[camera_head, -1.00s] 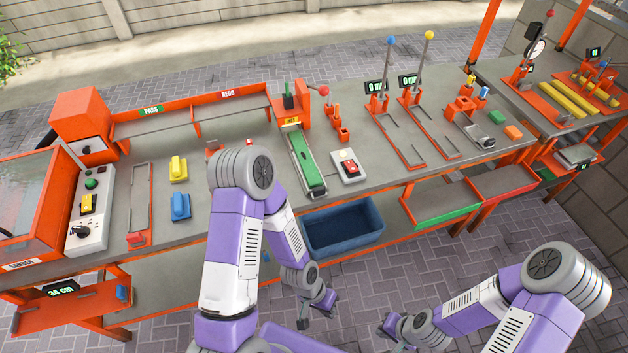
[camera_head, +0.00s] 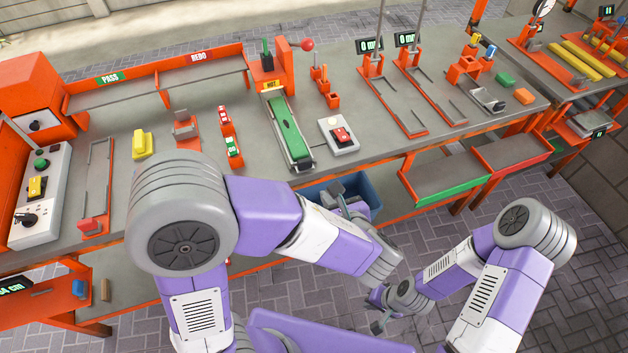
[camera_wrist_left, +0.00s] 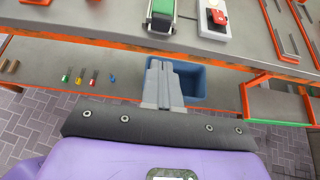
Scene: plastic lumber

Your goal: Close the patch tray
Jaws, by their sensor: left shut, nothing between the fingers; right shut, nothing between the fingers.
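No label in view names the patch tray. A small grey tray (camera_head: 488,101) sticks out at the front of an orange stand with yellow and blue knobs, on the right of the bench; I cannot tell for sure that it is the patch tray. My left gripper (camera_head: 338,193) is shut and empty, in front of the blue bin under the bench edge. In the left wrist view its fingers (camera_wrist_left: 160,68) lie together over that bin. My right gripper (camera_head: 378,310) is shut and empty, low over the paving, far from the small tray.
A green strip conveyor (camera_head: 290,133) and a red switch box (camera_head: 340,136) stand near the edge. Open trays with green and red fronts (camera_head: 440,180) stick out on the right.

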